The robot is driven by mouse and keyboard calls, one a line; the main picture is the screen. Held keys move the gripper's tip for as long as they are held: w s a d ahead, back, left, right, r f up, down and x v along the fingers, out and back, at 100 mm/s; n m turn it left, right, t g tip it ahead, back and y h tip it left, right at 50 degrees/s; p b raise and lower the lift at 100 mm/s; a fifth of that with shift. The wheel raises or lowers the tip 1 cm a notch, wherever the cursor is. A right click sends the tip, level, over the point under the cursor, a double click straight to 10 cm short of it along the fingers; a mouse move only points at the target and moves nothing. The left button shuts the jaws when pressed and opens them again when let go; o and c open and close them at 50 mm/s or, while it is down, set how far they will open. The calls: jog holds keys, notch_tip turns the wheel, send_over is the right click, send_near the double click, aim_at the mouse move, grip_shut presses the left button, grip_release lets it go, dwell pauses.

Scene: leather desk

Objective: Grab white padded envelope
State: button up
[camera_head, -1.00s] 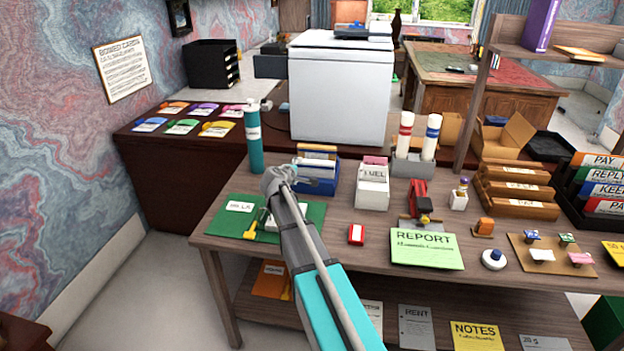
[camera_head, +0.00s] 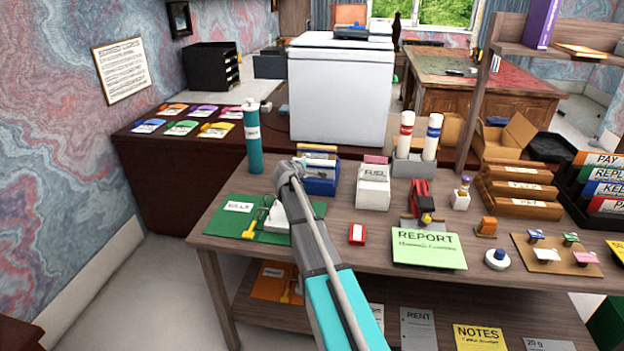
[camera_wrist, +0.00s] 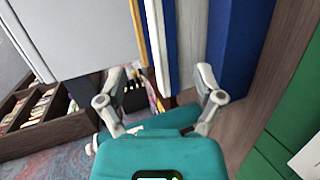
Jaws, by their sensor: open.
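My gripper (camera_head: 287,172) is at the near left edge of a blue holder (camera_head: 322,184) on the wooden desk. The holder has flat upright items in it, tan and white at the top, partly hidden by my gripper. In the wrist view my gripper (camera_wrist: 164,82) is open, its two fingers apart. A white upright strip (camera_wrist: 156,42) stands beyond them, between a tan edge and a blue wall. It may be the white padded envelope, but I cannot tell for sure. Nothing shows gripped between the fingers.
A teal bottle (camera_head: 253,140) stands just left of my gripper. A green mat (camera_head: 225,222) with a white item, partly behind my arm, lies in front. A white box (camera_head: 373,188) and a small red item (camera_head: 357,234) are to the right.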

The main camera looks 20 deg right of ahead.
aim_at(312, 164)
jog(key=shift+w+d, duration=0.15)
jog(key=shift+f+b+x, duration=0.15)
jog(key=shift+b+x, duration=0.35)
jog(key=shift+x, duration=0.45)
jog(key=shift+f+b+x, duration=0.2)
jog(key=shift+b+x, duration=0.25)
jog(key=shift+x, duration=0.45)
jog(key=shift+w+d+f, duration=0.2)
jog(key=shift+w+d, duration=0.2)
jog(key=shift+d, duration=0.1)
jog(key=shift+s+r, duration=0.1)
jog(key=shift+r, duration=0.05)
grip_shut()
